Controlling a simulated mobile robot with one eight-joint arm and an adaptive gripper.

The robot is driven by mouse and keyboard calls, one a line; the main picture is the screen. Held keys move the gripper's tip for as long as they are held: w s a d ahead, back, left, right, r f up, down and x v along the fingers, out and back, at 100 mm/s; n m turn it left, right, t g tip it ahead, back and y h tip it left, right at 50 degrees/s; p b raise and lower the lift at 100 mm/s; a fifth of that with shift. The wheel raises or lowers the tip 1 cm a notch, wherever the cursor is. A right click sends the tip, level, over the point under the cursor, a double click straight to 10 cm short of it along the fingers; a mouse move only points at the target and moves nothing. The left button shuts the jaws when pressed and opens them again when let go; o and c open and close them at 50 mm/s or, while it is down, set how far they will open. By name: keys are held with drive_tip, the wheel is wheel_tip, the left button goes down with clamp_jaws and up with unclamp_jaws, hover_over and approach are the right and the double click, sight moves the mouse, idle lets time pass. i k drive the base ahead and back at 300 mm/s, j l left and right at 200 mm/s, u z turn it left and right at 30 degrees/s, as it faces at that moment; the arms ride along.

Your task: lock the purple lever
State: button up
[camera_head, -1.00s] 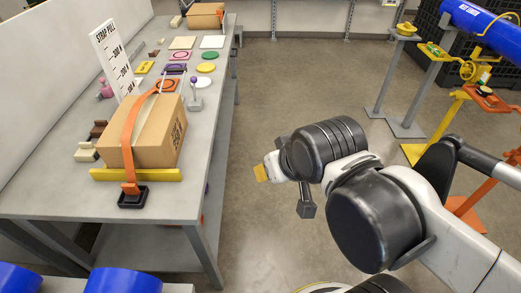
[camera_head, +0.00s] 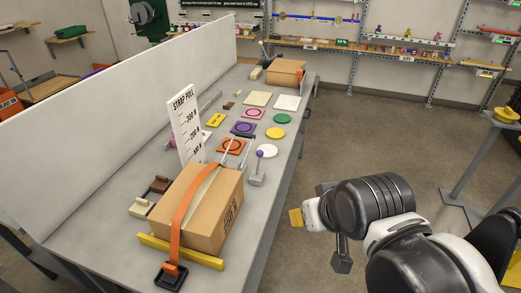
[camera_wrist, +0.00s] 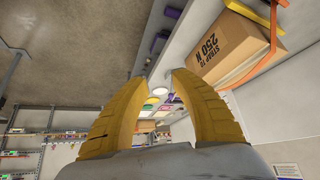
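A small lever with a purple ball knob (camera_head: 260,154) stands upright on a grey base (camera_head: 257,180) near the right edge of the workbench, just behind the strapped cardboard box. My gripper (camera_head: 296,217) is off the right side of the bench, over the floor, apart from the lever. In the wrist view my gripper (camera_wrist: 160,76) shows two yellow fingers spread apart with nothing between them. I cannot clearly make out the lever in the wrist view.
The strapped cardboard box (camera_head: 207,215) sits on the grey workbench (camera_head: 106,228) behind a yellow bar (camera_head: 180,252). A strap-pull gauge board (camera_head: 186,122) stands beside it. Coloured pads lie farther back.

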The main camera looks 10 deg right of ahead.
sight(259, 153)
drive_tip(key=i+l+u, duration=0.1)
drive_tip(key=i, duration=0.3)
drive_tip(key=i+l+u, duration=0.1)
drive_tip(key=i+l, duration=0.3)
